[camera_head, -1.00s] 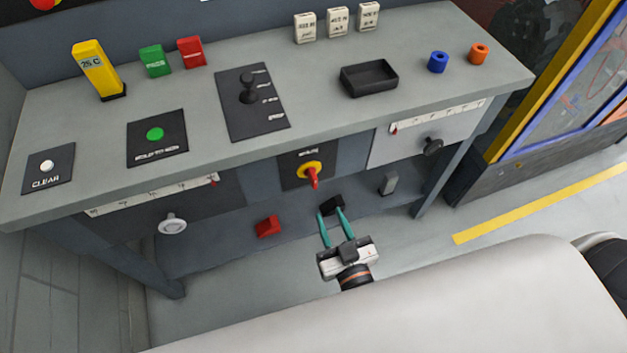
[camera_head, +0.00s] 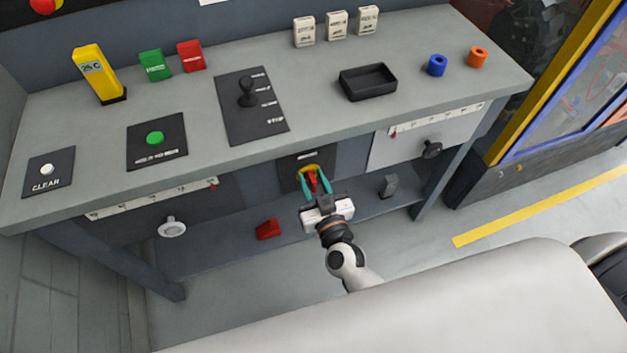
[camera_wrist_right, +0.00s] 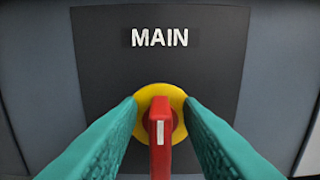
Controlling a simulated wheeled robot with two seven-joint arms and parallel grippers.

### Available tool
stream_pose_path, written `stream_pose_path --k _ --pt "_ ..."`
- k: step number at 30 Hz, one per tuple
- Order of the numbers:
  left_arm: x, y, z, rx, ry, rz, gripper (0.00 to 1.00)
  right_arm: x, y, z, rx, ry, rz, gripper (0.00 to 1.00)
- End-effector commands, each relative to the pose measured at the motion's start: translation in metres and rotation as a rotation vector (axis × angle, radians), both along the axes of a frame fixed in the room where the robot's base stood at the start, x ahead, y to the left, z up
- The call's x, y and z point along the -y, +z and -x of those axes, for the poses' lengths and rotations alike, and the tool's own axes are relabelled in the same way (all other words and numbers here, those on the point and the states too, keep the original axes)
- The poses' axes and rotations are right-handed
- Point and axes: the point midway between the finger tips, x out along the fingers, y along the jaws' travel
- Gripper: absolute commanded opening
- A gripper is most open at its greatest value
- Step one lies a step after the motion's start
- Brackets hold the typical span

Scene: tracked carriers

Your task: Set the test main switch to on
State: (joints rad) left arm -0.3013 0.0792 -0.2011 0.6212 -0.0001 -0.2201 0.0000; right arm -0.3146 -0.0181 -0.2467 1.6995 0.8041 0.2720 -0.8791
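The main switch is a red handle (camera_wrist_right: 160,134) on a round yellow base (camera_wrist_right: 174,98), set in a dark panel (camera_wrist_right: 105,60) marked MAIN. In the right wrist view the handle points downward. My right gripper (camera_wrist_right: 160,125) has its teal fingers on both sides of the handle, with a visible gap on each side. In the head view the right gripper (camera_head: 315,184) is at the switch on the bench front and partly covers the red handle and yellow base (camera_head: 313,169). My left gripper is not in view.
The bench top (camera_head: 330,125) overhangs the switch panel. A dark knob (camera_head: 432,149) is to the right and a pale knob (camera_head: 172,227) to the left. A red block (camera_head: 268,229) and a grey block (camera_head: 388,185) are on the lower shelf.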

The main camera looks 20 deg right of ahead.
Motion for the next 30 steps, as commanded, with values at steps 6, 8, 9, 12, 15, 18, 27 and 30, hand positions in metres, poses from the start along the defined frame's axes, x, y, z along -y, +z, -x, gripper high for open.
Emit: stream_pose_path --k 6,8,9,12,15,18,27,30 --pt "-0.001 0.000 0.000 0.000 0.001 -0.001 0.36 0.000 0.000 0.000 0.000 0.000 0.000 0.05" --pt "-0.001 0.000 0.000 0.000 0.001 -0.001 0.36 0.000 0.000 0.000 0.000 0.000 0.000 0.00" --pt "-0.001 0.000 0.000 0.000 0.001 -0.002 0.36 0.000 0.000 0.000 0.000 0.000 0.000 0.00" --pt "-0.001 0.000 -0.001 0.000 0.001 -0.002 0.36 0.000 0.000 0.000 0.000 0.000 -0.001 0.00" --pt "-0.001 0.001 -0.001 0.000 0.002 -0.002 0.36 0.000 0.000 0.000 0.000 0.000 -0.011 0.00" --pt "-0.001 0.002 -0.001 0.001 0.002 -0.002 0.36 0.001 0.000 0.000 -0.001 0.001 -0.035 0.00" --pt "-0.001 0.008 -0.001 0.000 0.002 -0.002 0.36 0.003 0.001 0.000 -0.006 0.001 -0.215 0.00" --pt "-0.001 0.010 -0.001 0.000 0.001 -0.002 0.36 0.004 0.000 0.000 -0.010 0.001 -0.305 0.00"
